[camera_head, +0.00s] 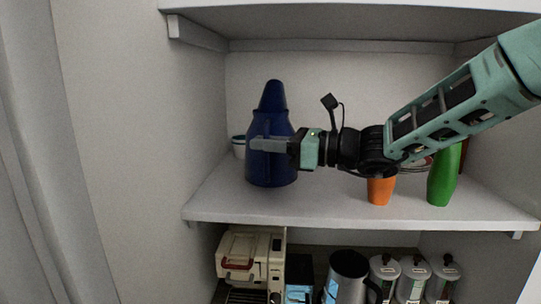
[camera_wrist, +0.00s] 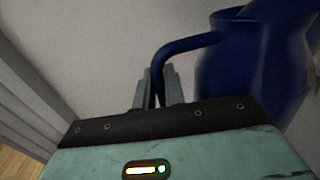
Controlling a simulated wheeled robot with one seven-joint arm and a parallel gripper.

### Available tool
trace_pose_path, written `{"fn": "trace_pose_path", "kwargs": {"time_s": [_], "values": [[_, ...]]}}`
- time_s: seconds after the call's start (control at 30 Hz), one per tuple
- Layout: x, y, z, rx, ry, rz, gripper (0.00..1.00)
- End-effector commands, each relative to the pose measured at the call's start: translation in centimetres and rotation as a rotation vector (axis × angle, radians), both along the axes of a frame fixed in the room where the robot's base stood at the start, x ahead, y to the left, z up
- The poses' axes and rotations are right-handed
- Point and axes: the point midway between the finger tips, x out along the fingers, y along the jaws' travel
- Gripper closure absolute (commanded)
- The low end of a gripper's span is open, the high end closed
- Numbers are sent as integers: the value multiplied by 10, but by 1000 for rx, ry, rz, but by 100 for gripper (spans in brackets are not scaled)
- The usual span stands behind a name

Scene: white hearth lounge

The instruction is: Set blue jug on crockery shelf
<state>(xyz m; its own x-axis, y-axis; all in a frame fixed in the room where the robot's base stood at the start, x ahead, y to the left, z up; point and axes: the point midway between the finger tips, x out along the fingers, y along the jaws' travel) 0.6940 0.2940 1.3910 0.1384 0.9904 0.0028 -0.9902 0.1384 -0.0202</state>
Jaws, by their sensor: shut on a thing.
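The blue jug (camera_head: 272,163) is upright in the head view, with a wide body and a narrow conical upper part. It appears at the left part of the crockery shelf (camera_head: 330,212); I cannot tell whether its base touches the board. My gripper (camera_head: 268,144) reaches in from the right and overlaps the jug's body. In the wrist view the jug (camera_wrist: 245,60) fills the upper right. Its curved handle (camera_wrist: 183,46) runs down between the fingers of my gripper (camera_wrist: 159,92), which is shut on it.
An orange cup (camera_head: 380,190), a green bottle (camera_head: 443,178) and stacked plates (camera_head: 416,164) are to the right, partly behind my arm. A toaster-like appliance (camera_head: 248,252) and several canisters stand on the shelf below. An upper shelf (camera_head: 340,22) overhangs.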

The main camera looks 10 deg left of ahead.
Motion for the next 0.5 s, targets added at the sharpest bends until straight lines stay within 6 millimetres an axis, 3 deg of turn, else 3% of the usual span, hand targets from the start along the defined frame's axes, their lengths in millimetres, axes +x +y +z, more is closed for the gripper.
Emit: {"fn": "trace_pose_path", "kwargs": {"time_s": [0.2,0.47,0.5], "values": [[0,0,-26,0,0,0,100],[0,0,-30,0,-5,0,100],[0,0,-32,-2,0,-1,86]]}}
